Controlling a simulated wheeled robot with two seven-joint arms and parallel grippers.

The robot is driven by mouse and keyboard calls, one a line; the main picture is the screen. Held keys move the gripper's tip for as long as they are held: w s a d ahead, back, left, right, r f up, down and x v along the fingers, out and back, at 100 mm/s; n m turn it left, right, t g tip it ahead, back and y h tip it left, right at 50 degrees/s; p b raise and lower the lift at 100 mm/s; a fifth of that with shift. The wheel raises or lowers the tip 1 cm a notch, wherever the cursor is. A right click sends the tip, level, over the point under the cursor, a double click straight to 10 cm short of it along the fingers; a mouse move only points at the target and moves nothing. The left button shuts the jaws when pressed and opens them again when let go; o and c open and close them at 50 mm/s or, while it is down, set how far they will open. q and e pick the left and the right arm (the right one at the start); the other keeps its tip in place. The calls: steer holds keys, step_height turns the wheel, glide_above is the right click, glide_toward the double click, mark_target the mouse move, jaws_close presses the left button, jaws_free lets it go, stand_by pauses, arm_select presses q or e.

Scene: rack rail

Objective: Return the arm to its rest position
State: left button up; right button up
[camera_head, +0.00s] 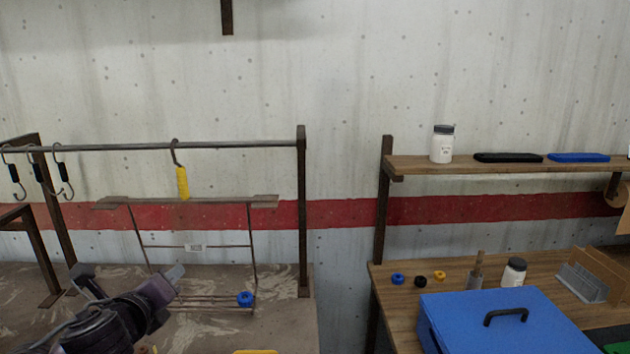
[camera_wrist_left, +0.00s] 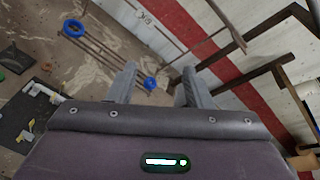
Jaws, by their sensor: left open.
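My left gripper (camera_head: 176,277) is low at the left in the head view, in front of the wire rack. Its two fingers also show in the left wrist view (camera_wrist_left: 157,84), apart with nothing held between them. My left arm (camera_head: 105,325) comes in from the bottom left corner. My right gripper is not in view. A metal rail (camera_head: 240,145) runs above the rack, with a yellow-handled hook (camera_head: 182,182) hanging from it.
Several black-handled hooks (camera_head: 60,172) hang at the rail's left. The wire rack (camera_head: 200,246) stands close behind my left gripper, with a blue ring (camera_head: 245,299) low on it. A blue case (camera_head: 490,322) lies on the right workbench, below a shelf (camera_head: 500,167).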

arm_select(q)
steer(key=s+d+f+n+g, duration=0.3)
steer(key=s+f+n+g, duration=0.1)
steer(key=s+f+n, duration=0.45)
steer(key=s+d+f+n+g+h, duration=0.1)
steer(key=s+d+f+n+g, duration=0.15)
steer(key=s+f+n, duration=0.6)
steer(key=s+d+f+n+g, duration=0.2)
steer(key=s+f+n+g, duration=0.3)
steer(key=s+f+n, duration=0.3)
step_height(320, 180, down, 27)
steer(key=s, duration=0.1)
steer(key=s+a+f+g, duration=0.1)
steer(key=s+f, duration=0.9)
steer(key=s+a+f+g, duration=0.1)
steer(key=s+a+f, duration=0.1)
steer(key=s+f, duration=0.8)
steer(key=shift+s+a+f+n, duration=0.25)
steer(key=shift+s+f+n, duration=0.05)
